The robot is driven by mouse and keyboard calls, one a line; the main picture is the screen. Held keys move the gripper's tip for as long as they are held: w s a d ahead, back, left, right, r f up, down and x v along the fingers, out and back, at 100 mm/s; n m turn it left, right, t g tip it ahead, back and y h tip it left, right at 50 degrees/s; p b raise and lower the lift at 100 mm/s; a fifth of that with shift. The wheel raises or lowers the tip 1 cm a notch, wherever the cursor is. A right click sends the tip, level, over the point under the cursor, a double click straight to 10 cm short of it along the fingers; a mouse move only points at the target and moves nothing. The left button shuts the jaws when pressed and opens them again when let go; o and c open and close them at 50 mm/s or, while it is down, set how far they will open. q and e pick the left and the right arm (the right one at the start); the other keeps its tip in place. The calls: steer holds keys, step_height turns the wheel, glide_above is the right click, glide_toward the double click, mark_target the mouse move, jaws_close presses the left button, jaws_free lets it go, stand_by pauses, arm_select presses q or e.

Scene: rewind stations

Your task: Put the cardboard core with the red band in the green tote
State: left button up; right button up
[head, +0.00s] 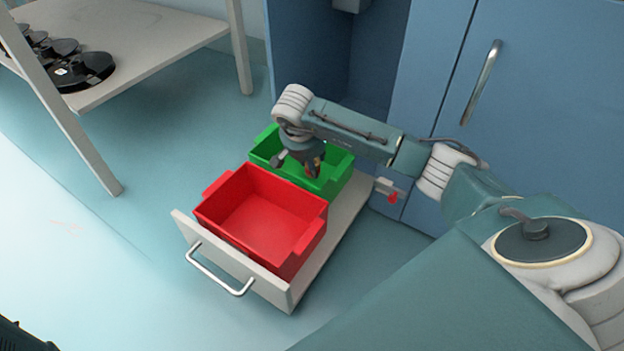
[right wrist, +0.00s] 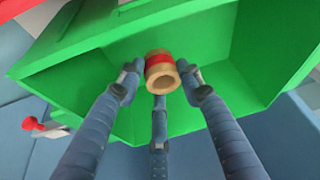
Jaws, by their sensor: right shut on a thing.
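The cardboard core (right wrist: 161,73) is a short, hollow tan tube with a red band near its far end. In the right wrist view it sits between the fingertips of my right gripper (right wrist: 160,80), which is shut on it. The green tote (right wrist: 175,115) fills the background there, and the core is in front of its inside. In the head view my right gripper (head: 308,165) reaches down over the green tote (head: 338,183) and hides part of it. I cannot tell how far the core is above the tote floor. My left gripper is not in view.
A red tote (head: 262,205) sits in front of the green one in the same pulled-out drawer (head: 262,286). Blue cabinet doors (head: 530,110) stand behind at right. A shelf (head: 150,50) with black reels (head: 85,70) is at upper left. The floor left of the drawer is clear.

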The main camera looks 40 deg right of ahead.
step_height(320, 180, down, 4)
steer(key=b, duration=0.3)
steer(key=shift+f, duration=0.25)
steer(key=shift+r, duration=0.15)
steer(key=o, duration=0.9)
steer(key=shift+p+v, duration=4.1)
steer(key=shift+v, duration=1.9)
